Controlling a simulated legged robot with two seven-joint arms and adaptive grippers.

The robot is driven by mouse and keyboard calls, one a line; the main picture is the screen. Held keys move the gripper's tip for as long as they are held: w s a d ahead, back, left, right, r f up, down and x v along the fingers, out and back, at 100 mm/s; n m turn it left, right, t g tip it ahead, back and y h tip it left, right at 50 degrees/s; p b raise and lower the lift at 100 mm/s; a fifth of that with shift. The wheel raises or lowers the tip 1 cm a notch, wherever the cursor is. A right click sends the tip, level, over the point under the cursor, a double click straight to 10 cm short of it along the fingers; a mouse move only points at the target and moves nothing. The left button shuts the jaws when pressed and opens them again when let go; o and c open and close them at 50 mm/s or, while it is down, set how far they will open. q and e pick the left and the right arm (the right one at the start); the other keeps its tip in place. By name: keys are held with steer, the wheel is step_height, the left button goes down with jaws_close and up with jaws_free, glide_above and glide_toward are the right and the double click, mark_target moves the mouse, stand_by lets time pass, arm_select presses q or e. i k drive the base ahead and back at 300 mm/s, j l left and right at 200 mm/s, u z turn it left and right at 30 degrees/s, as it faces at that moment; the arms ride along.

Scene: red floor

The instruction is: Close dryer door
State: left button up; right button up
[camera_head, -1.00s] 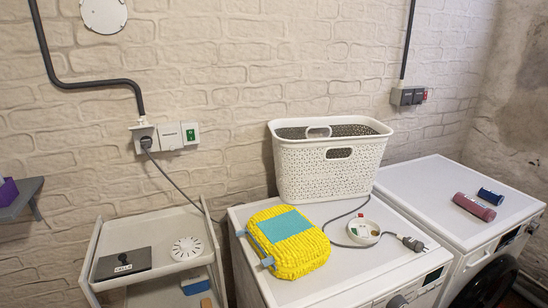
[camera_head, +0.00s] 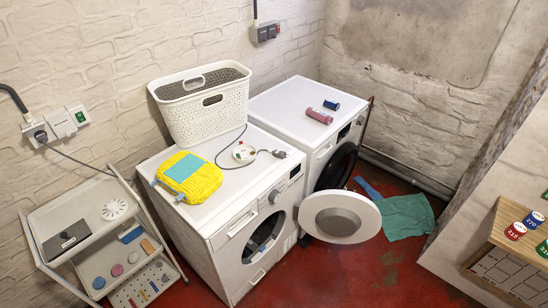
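The dryer (camera_head: 292,106) is the white machine on the right of the two, against the back corner. Its round door (camera_head: 372,220) is white with a grey centre and stands swung wide open, out over the red floor. The dark drum opening (camera_head: 336,168) shows behind the door. Neither of my grippers is in view, so whether they are open or shut does not show.
A white washing machine (camera_head: 226,244) stands left of the dryer, with a basket (camera_head: 205,122) and a yellow bundle (camera_head: 188,177) on top. A shelf cart (camera_head: 80,211) is at left. Teal cloth (camera_head: 407,217) lies on the red floor (camera_head: 345,276). A wooden cabinet (camera_head: 490,255) is at right.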

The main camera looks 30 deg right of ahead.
mark_target(334, 217)
steer(key=l+u, duration=0.15)
steer(key=l, duration=0.7)
steer(key=k+l+u, duration=0.15)
steer(key=l, duration=0.7)
